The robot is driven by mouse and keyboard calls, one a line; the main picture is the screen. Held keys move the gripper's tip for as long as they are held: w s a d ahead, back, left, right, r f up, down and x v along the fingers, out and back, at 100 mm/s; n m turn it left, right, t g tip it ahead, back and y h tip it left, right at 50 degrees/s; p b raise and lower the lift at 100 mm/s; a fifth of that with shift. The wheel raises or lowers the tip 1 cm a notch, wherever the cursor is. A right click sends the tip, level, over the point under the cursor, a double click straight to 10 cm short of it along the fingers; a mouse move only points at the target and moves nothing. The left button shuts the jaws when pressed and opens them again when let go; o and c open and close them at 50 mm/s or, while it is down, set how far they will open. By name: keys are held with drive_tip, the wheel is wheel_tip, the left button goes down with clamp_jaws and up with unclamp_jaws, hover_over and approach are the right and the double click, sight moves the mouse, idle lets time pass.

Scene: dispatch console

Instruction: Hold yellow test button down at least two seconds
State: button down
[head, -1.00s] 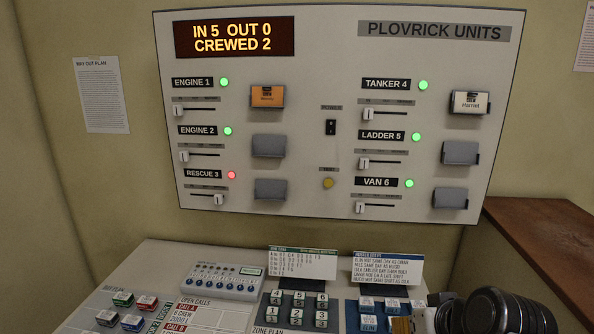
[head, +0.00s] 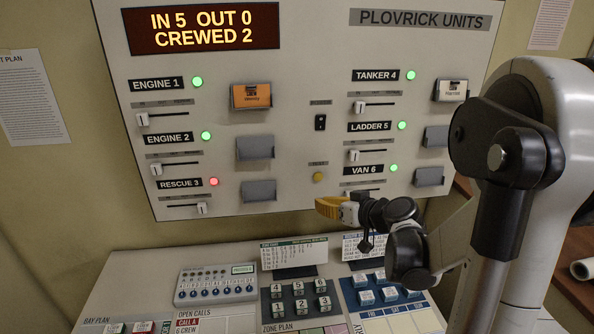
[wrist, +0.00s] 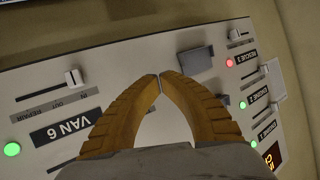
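The yellow test button (head: 318,177) is a small round knob low in the middle of the wall panel, below the black power switch (head: 320,122). In the head view it is uncovered. My gripper (head: 322,206) has yellow fingers and is in front of the panel, just below the button in the picture; I see no contact with it. In the wrist view the ribbed fingertips (wrist: 159,76) meet, with nothing visible between them. The button cannot be made out in the wrist view.
The panel (head: 300,60) has sliders, grey holders and lights; Rescue 3's light (head: 214,181) is red, the others green. The display (head: 203,28) reads IN 5 OUT 0 CREWED 2. Below, a desk (head: 140,290) carries a button box (head: 215,284), key blocks and cards.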

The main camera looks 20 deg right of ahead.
drive_tip(key=shift+s+d, duration=0.15)
approach(309, 182)
wheel_tip(309, 182, down, 2)
drive_tip(key=w+a, duration=0.2)
drive_tip(key=w, duration=0.1)
drive_tip(key=shift+w+d+f, duration=0.1)
drive_tip(key=shift+w+f, duration=0.1)
drive_tip(key=shift+w, duration=0.45)
idle(1.1)
drive_tip(key=shift+w+d, duration=0.1)
drive_tip(key=shift+w, duration=0.3)
drive_tip(key=shift+w+d, duration=0.1)
drive_tip(key=shift+w, duration=0.25)
idle(3.0)
drive_tip(key=shift+s+b, duration=0.15)
drive_tip(key=shift+b, duration=0.15)
drive_tip(key=shift+s, duration=0.65)
